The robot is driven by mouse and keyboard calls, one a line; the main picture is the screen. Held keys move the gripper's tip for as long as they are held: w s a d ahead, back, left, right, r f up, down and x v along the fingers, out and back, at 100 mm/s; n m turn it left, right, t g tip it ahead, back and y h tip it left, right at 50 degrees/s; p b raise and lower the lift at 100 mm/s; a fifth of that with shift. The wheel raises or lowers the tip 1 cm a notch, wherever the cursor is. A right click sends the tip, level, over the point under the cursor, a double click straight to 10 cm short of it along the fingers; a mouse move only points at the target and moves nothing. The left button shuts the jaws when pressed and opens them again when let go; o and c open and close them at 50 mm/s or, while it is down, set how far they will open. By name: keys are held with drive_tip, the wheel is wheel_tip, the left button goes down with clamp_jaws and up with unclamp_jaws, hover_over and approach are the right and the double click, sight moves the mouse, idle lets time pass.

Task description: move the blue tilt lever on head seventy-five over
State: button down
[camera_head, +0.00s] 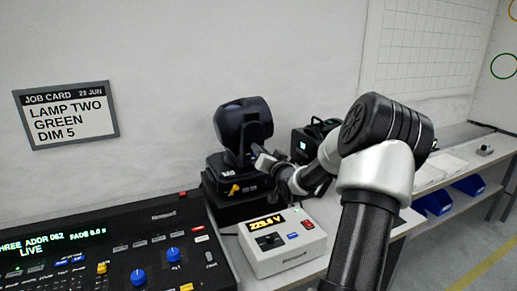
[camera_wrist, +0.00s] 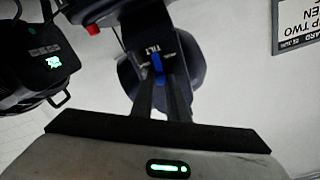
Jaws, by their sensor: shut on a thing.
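The black moving head (camera_head: 241,122) stands on its base behind the desk, left of my arm. My gripper (camera_head: 258,158) reaches to the right side of its yoke. In the wrist view, the blue tilt lever (camera_wrist: 158,63) shows on the dark yoke arm (camera_wrist: 150,28), beside a white TILT label. The two fingers of my gripper (camera_wrist: 161,82) are shut on the lever, with its blue end showing between the tips. In the head view the lever is hidden by my gripper.
A white meter box (camera_head: 282,240) with a lit readout stands below my gripper. A lighting console (camera_head: 110,245) fills the lower left. Another black unit (camera_head: 310,140) stands just behind my wrist. A job card (camera_head: 67,114) hangs on the wall. Blue bins (camera_head: 433,203) sit under the right-hand bench.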

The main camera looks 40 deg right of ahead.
drive_tip(key=shift+a+f+m, duration=0.2)
drive_tip(key=shift+f+m, duration=0.1)
drive_tip(key=shift+f, duration=0.15)
idle(0.7)
idle(0.4)
drive_tip(key=c, duration=1.7)
unclamp_jaws()
drive_tip(key=shift+w+r, duration=0.1)
drive_tip(key=shift+c, duration=0.2)
drive_tip(key=shift+d+r, duration=0.1)
drive_tip(key=v, duration=1.7)
drive_tip(key=shift+s+p, duration=0.3)
drive_tip(key=shift+p, duration=0.1)
